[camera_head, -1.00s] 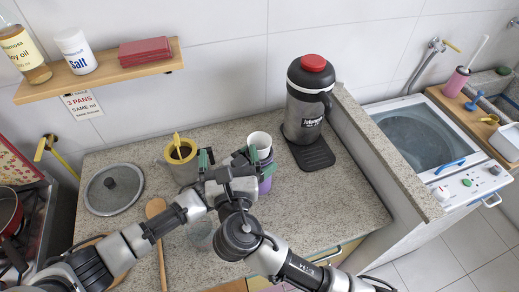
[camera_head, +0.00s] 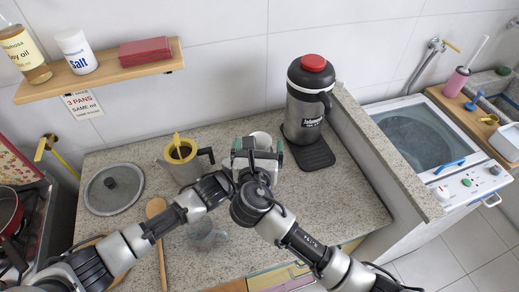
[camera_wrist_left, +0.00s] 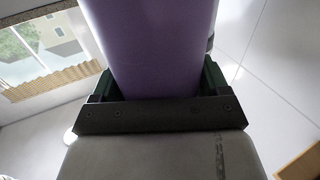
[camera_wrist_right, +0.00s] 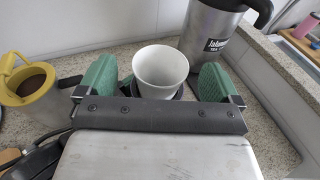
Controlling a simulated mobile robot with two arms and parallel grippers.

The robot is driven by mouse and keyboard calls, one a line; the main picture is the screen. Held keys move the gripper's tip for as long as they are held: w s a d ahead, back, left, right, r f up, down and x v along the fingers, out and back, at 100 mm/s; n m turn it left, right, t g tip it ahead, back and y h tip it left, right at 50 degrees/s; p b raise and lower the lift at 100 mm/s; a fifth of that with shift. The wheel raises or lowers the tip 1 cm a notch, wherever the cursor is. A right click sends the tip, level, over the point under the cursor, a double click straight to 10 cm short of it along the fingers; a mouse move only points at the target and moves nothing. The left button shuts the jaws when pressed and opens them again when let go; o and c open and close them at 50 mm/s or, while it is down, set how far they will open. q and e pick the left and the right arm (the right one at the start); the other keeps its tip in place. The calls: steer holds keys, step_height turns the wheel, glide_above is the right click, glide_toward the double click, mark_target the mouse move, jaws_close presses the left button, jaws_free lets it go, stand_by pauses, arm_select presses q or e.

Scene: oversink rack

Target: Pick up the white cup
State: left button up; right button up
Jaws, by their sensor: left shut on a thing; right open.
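The white cup (camera_head: 262,138) stands upright in front of the black mat. In the right wrist view the white cup (camera_wrist_right: 160,66) is between the green fingertips of my open right gripper (camera_wrist_right: 158,84), with a gap at each side. Something dark shows just beneath the cup. In the head view my right gripper (camera_head: 258,150) hides most of the cup. My left gripper (camera_wrist_left: 155,98) is shut on a smooth purple object (camera_wrist_left: 152,45), whose ends are out of view. My left gripper and the purple object are hidden behind my right wrist in the head view.
A yellow-topped pot (camera_head: 180,160) is left of the right gripper. A large steel flask (camera_head: 306,100) stands close behind on a black mat (camera_head: 314,155). The right counter (camera_head: 345,205) is free.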

steer(key=shift+w+d+f, duration=0.1)
steer(key=shift+w+f, duration=0.05)
steer(key=shift+w, duration=0.55)
steer(key=shift+w+d+f, duration=0.1)
steer(key=shift+w+f, duration=0.05)
steer(key=shift+w, duration=0.55)
steer(key=c, duration=1)
arm_select(q)
steer(key=o, duration=1)
arm_select(e)
step_height(320, 180, up, 10)
